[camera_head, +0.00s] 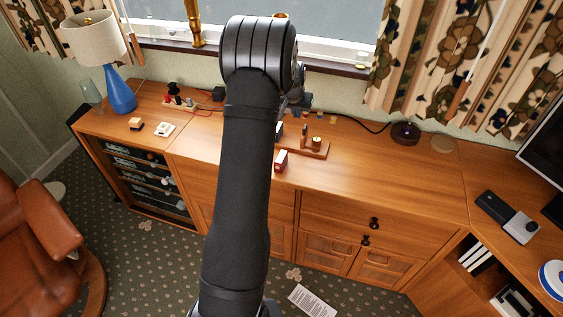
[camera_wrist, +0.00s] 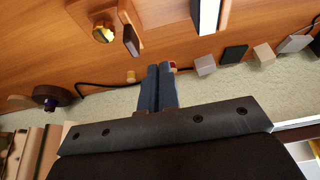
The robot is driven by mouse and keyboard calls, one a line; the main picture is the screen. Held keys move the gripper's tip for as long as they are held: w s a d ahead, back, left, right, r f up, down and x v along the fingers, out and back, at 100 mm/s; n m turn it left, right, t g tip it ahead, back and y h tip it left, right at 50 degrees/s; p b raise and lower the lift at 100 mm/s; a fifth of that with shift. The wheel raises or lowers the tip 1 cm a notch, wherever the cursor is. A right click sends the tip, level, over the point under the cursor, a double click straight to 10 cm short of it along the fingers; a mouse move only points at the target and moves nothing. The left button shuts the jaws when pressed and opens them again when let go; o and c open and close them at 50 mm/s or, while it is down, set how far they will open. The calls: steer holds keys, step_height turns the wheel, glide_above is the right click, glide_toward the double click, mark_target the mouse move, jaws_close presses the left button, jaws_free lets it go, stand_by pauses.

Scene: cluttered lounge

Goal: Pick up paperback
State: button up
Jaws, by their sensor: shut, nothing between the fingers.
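No thing in view is clearly a paperback. A small upright block with red sides and a white edge (camera_head: 281,160) stands on the wooden sideboard (camera_head: 370,185), just right of my arm in the head view; it could be a book or a box. In the wrist view, a white-edged, dark-sided upright thing (camera_wrist: 208,15) is cut off by the top edge; I cannot tell whether it is the paperback. My gripper (camera_wrist: 158,68) is shut and empty, with its fingers pointing toward the sideboard's back edge.
A wooden stand with a brass piece (camera_head: 316,141) is close by; the brass piece (camera_wrist: 103,32) also shows in the wrist view. Several small blocks (camera_wrist: 235,54) lie near the wall. A dark round object (camera_head: 405,132) and a blue lamp (camera_head: 119,92) stand farther off.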

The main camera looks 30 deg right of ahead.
steer(key=o, duration=1)
steer(key=s+a+r+g+y, duration=0.3)
steer(key=s+a+r, duration=0.2)
steer(key=s+a, duration=0.4)
steer(key=shift+m, duration=0.3)
steer(key=f, duration=0.7)
steer(key=w+a+f, duration=0.1)
steer(key=f, duration=0.3)
steer(key=shift+f, duration=0.35)
steer(key=shift+w+f, duration=0.15)
steer(key=shift+f, duration=1.2)
steer(key=shift+w+f, duration=0.1)
steer(key=shift+f, duration=1.25)
steer(key=shift+c, duration=0.3)
